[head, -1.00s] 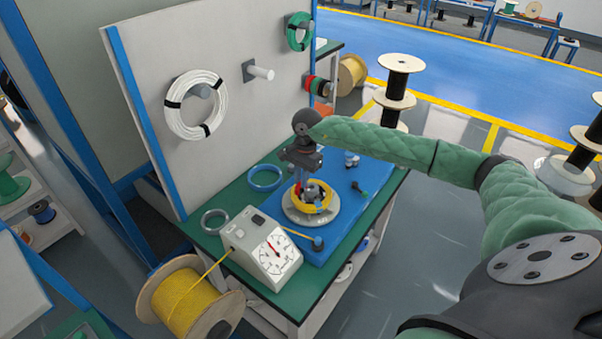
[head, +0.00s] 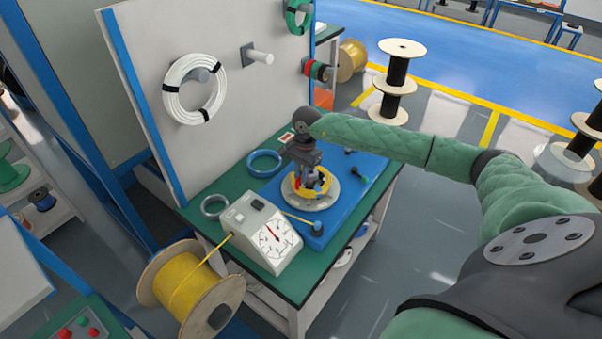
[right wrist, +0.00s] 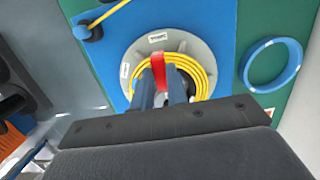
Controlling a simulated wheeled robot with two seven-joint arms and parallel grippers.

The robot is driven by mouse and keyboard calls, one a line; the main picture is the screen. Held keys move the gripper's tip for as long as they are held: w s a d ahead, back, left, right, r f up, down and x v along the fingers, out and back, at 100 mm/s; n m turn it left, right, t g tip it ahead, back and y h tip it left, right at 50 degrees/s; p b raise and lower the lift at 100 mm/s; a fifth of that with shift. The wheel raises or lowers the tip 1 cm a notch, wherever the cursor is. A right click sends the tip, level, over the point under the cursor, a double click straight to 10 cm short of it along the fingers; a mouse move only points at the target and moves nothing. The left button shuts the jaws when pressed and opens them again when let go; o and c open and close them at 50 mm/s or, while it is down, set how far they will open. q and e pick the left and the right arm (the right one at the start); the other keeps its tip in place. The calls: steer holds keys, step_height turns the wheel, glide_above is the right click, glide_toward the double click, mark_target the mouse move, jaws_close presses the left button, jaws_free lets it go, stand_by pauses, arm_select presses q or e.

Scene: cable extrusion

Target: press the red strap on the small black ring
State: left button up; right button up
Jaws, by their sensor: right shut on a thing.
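My right gripper (head: 306,172) points down over the coil of yellow cable (head: 318,192) on a round grey plate (head: 327,199). In the right wrist view its two fingers (right wrist: 160,82) reach into the coil area. The red strap (right wrist: 158,62) shows between the fingers and lies across the yellow cable (right wrist: 205,68); the gripper is shut on it. Whether the strap presses on the cable is hidden. I cannot make out a small black ring with certainty. My left gripper is not in view.
The grey plate sits on a blue board on the green bench (head: 300,287). A yellow cable spool (head: 190,285) stands at the front left. A panel (head: 215,125) rises behind.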

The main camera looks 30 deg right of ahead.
mark_target(301, 187)
steer(key=shift+f+b, duration=1.35)
steer(key=shift+f, duration=0.1)
steer(key=shift+s+f+b, duration=0.1)
steer(key=shift+f+b, duration=0.8)
steer(key=shift+b, duration=0.25)
stand_by(0.9)
steer(key=shift+a, duration=0.15)
jaws_close()
steer(key=o, duration=0.9)
jaws_free()
steer(key=shift+c, duration=0.2)
steer(key=shift+r, duration=0.1)
